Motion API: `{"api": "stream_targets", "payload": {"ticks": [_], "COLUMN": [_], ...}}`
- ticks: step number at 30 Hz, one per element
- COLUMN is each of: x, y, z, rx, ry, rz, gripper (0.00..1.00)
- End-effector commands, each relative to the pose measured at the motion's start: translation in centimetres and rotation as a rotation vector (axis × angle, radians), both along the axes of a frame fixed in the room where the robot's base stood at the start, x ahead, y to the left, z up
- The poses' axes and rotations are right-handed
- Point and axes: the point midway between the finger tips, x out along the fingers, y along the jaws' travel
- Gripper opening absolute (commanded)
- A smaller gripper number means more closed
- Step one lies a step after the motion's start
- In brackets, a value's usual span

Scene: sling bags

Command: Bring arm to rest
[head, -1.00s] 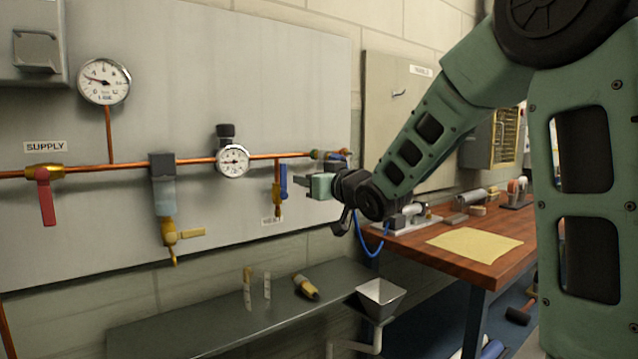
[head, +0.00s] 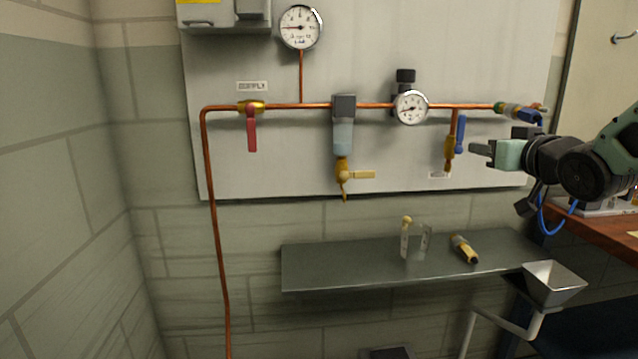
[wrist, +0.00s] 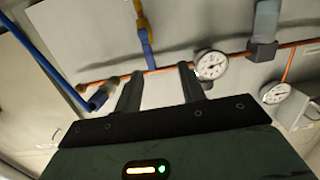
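My gripper (head: 480,151) is at the right of the head view, in front of the panel. It appears just right of and below the blue-handled valve (head: 460,134). In the wrist view my two dark fingers (wrist: 160,88) stand apart with nothing between them. Pipe, a gauge and valves show beyond the fingertips. My forearm reaches in from the right edge of the head view, and the rest of the arm is out of frame.
A grey panel (head: 400,165) carries copper pipe, gauges (head: 411,107), a red supply valve (head: 252,130) and a filter (head: 343,125). Below are a shelf (head: 340,268) with small tubes and a yellow-black tool (head: 464,249), and a funnel (head: 553,284). A wooden bench (head: 610,229) stands right.

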Motion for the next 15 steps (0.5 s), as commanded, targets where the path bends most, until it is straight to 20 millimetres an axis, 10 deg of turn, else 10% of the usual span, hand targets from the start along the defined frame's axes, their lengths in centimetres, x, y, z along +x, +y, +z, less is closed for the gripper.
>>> {"api": "stream_targets", "payload": {"ticks": [8,15], "x": [-6.7,-19.1], "y": [14.2,21.7], "z": [-10.9,-17.9], "rx": [-0.073,-0.238], "ry": [0.521,0.961], "rz": [0.167,0.346], "gripper": [0.40,0.40]}}
